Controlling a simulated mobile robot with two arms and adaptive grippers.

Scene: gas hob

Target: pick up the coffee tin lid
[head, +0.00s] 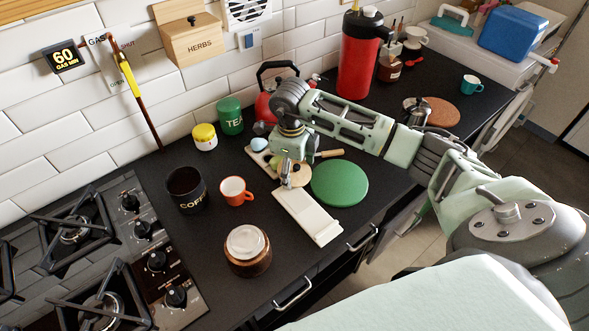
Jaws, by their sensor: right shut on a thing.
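The black coffee tin (187,196) stands open on the dark counter beside the hob, its dark inside showing. My right gripper (287,182) points down over the counter, near the top end of a cream tray-like piece. It is shut on a round tan disc (302,175), which I take to be the coffee tin lid. The fingers partly hide the disc, and I cannot tell whether it touches what lies below. My left gripper is not in view.
An orange mug (235,191), a brown jar with a pale top (247,252), the cream piece (308,217) and a green disc (339,183) surround the gripper. A green tea tin (230,116), yellow-lidded jar (205,137) and red kettle (264,106) stand behind. The hob (140,205) is left.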

